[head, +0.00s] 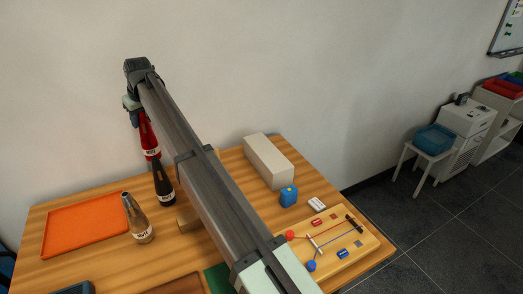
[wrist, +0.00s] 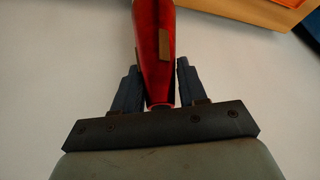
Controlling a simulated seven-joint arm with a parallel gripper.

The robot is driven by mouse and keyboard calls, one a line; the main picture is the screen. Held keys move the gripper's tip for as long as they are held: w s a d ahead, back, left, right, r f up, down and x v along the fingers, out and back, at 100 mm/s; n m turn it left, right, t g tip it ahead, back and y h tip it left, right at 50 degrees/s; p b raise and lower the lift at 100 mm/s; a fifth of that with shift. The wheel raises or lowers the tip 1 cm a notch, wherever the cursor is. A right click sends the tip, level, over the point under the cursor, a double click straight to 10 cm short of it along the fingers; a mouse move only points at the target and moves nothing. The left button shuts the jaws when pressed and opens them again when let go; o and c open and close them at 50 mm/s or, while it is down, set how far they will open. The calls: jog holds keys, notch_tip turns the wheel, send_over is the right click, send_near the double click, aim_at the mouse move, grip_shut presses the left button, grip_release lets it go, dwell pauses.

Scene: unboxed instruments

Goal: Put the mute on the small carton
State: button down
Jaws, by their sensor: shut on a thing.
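My gripper (head: 131,106) is high over the back left of the table. It is shut on a red mute (head: 147,135), which hangs wide end down with a pale label near its base. In the wrist view, the red mute (wrist: 153,40) has a tan strip on its side and its narrow end between the fingers (wrist: 157,90). A black mute (head: 163,188) and a metallic tan mute (head: 138,220), similarly shaped, stand upright on the table.
An orange tray (head: 85,225) lies at the left. My arm hides the table's middle.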

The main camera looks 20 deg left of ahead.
jog(key=w+d+r+m+t, duration=0.1)
jog(key=w+d+r+m, duration=0.15)
jog(key=w+d, duration=0.7)
jog(key=w+d+r+m+h, duration=0.1)
jog(key=w+d+r, duration=0.4)
jog(key=d, duration=0.8)
jog(key=w+d+r+m+t, duration=0.1)
jog(key=w+d+r, duration=0.1)
jog(key=w+d, duration=0.8)
jog(key=shift+s+d+f, duration=0.9)
jog(key=shift+s+d, duration=1.85)
jog(key=shift+d, duration=0.2)
notch_tip(320, 180, down, 9)
jog(key=shift+g, duration=0.3)
jog(key=shift+w+f, duration=0.1)
jog(key=c, duration=0.6)
grip_release()
